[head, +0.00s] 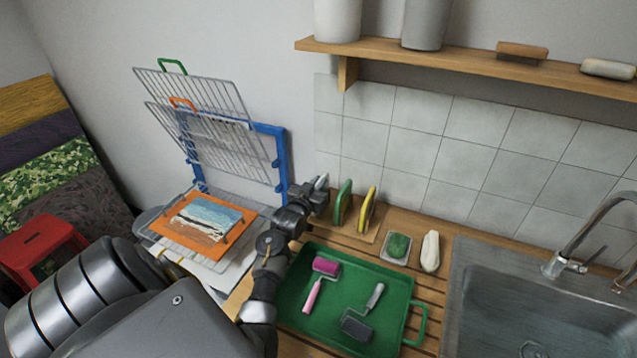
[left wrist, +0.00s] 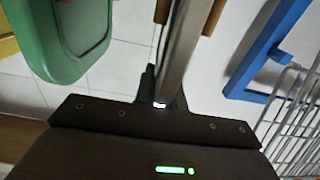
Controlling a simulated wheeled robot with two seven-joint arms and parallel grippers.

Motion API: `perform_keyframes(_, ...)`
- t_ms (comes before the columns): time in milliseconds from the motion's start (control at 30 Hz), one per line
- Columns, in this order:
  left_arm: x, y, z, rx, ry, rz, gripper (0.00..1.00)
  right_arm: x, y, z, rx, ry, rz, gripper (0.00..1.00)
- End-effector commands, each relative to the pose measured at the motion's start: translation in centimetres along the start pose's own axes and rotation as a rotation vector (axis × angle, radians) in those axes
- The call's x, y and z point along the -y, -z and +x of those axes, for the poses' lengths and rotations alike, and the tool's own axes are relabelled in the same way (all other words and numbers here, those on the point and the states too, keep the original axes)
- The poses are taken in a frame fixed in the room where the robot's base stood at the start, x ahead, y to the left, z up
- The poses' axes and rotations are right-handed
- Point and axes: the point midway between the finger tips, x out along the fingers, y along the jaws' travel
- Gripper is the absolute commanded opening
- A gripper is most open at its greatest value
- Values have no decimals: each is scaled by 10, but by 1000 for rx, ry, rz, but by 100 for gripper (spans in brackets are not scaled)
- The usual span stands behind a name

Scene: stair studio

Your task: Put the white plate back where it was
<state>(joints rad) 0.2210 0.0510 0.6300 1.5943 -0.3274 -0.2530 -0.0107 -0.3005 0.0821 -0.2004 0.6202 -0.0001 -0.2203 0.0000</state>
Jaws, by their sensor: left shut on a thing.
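My left gripper (head: 318,190) is shut on a thin, pale plate, seen nearly edge-on, which I take to be the white plate. It shows in the left wrist view as a grey-white strip (left wrist: 180,50) running up from the jaws (left wrist: 160,100). Wooden pegs (left wrist: 208,18) show on both sides of its far end; I cannot tell whether it rests on the rack. In the head view, the wooden rack (head: 360,232) holds a green plate (head: 343,202) and a yellow plate (head: 367,208), both upright, just right of my gripper. My right gripper is not in view.
A blue frame with wire shelves (head: 282,160) stands close on the left, an orange-framed picture (head: 205,225) on its lower shelf. A green tray (head: 395,338) with two rollers lies in front. A green sponge dish (head: 398,248) and the sink (head: 470,290) are right.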

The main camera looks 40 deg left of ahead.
Motion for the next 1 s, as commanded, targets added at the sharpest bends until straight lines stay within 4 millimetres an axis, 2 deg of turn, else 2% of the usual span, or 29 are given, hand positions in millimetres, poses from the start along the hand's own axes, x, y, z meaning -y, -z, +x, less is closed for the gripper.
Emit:
perform_keyframes(300,0,-4,0,-2,0,1,0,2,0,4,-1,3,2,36)
perform_keyframes(333,0,-4,0,0,-1,0,14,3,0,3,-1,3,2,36)
perform_keyframes(500,0,-4,0,0,0,0,33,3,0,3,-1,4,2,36)
perform_keyframes(733,0,-3,0,0,0,0,33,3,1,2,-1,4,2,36)
perform_keyframes(833,0,3,0,-1,0,-1,33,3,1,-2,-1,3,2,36)
perform_keyframes(1000,0,-3,-26,1,0,2,33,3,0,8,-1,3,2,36)
